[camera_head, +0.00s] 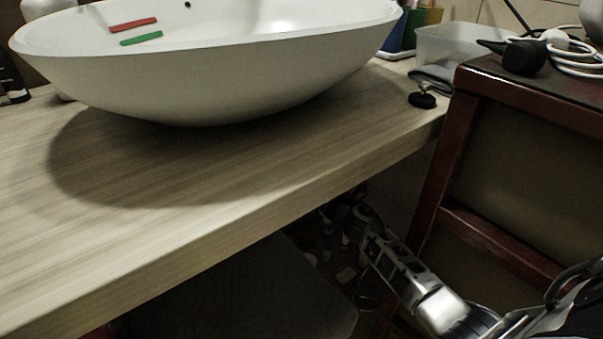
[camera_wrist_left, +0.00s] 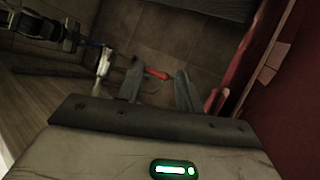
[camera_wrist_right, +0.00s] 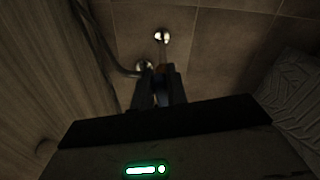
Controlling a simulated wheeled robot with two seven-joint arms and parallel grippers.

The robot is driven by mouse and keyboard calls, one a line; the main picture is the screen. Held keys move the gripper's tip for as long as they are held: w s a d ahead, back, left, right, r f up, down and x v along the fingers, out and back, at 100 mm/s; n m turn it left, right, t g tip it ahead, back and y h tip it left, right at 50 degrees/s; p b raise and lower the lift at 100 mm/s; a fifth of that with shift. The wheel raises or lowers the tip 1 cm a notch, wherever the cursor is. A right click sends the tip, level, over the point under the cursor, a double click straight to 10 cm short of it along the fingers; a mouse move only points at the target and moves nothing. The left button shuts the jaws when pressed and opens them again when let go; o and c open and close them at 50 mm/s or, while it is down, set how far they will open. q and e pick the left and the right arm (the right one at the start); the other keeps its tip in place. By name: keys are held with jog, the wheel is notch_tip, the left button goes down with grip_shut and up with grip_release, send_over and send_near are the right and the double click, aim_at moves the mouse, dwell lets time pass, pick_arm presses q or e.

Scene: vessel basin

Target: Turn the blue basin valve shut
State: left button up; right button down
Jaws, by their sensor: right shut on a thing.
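My right arm comes in from the right in the head view and reaches under the counter. In the right wrist view my right gripper (camera_wrist_right: 160,82) is shut on a small handle near the chrome wall fittings. Little of that handle shows between the fingers. In the left wrist view the blue basin valve (camera_wrist_left: 92,43) shows as a small blue strip beside the right gripper. The left gripper (camera_wrist_left: 157,92) has its fingers apart. A red valve handle (camera_wrist_left: 157,74) shows beyond and between them, apparently not held. The left gripper is not in the head view.
A white basin (camera_head: 210,85) with a red strip (camera_head: 133,25) and a green strip (camera_head: 141,38) stands on the wooden counter (camera_head: 250,185). A dark red wooden cabinet (camera_head: 445,150) stands at the right. Chrome fittings (camera_wrist_right: 162,35) and a pipe are on the tiled wall.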

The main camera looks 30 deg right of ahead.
jog(key=shift+d+f+m, duration=0.1)
jog(key=shift+f+m, duration=0.25)
jog(key=shift+m, duration=0.85)
pick_arm(q)
jog(key=shift+s+f+p, duration=0.1)
jog(key=shift+f+p, duration=0.1)
jog(key=shift+p, duration=0.1)
pick_arm(e)
jog(key=shift+m, duration=0.3)
pick_arm(q)
jog(key=shift+a+f, duration=0.1)
jog(key=shift+f, duration=0.05)
pick_arm(e)
jog(key=shift+f, duration=0.1)
jog(key=c, duration=1.4)
grip_release()
jog(key=shift+s, duration=0.1)
pick_arm(q)
jog(key=shift+r, duration=0.25)
